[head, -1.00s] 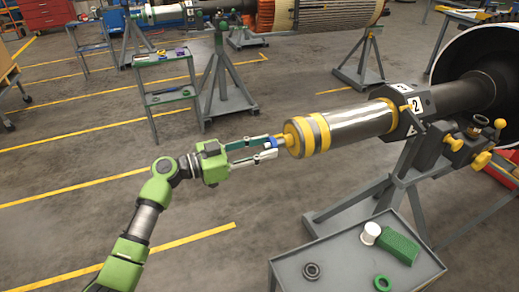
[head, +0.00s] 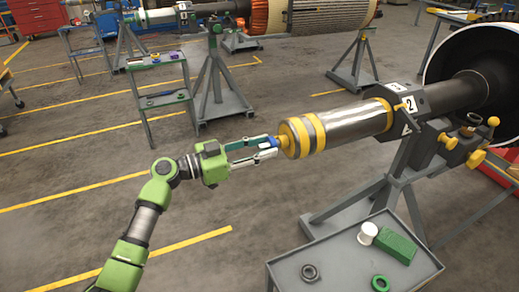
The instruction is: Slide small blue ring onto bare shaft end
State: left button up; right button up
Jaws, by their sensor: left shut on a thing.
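The small blue ring (head: 269,142) is between the fingertips of my left gripper (head: 268,149), which is shut on it. The shaft (head: 350,122) is a thick grey cylinder with yellow bands, lying roughly level on a grey stand. Its near end has a narrow yellow stub (head: 282,141) facing my left gripper. The ring is at the tip of this stub. I cannot tell whether it is around the stub or just in front of it. The fingers partly hide the ring. My right gripper is not in view.
A grey cart (head: 345,262) at the lower right holds a dark ring (head: 310,273), a green ring (head: 380,283), a white cylinder (head: 367,233) and a green block (head: 397,248). Grey stand legs (head: 385,190) are under the shaft. Open floor lies left of the shaft.

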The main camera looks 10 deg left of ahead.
pick_arm(q)
jog(key=shift+w+d+b, duration=0.3)
jog(key=shift+d, duration=0.15)
jog(key=o, duration=1.6)
jog(key=shift+s+a, duration=0.1)
jog(key=shift+a, duration=0.05)
jog(key=b+v, duration=0.5)
jog(key=v, duration=0.3)
jog(key=shift+s+a, duration=0.25)
jog(key=shift+a, duration=0.05)
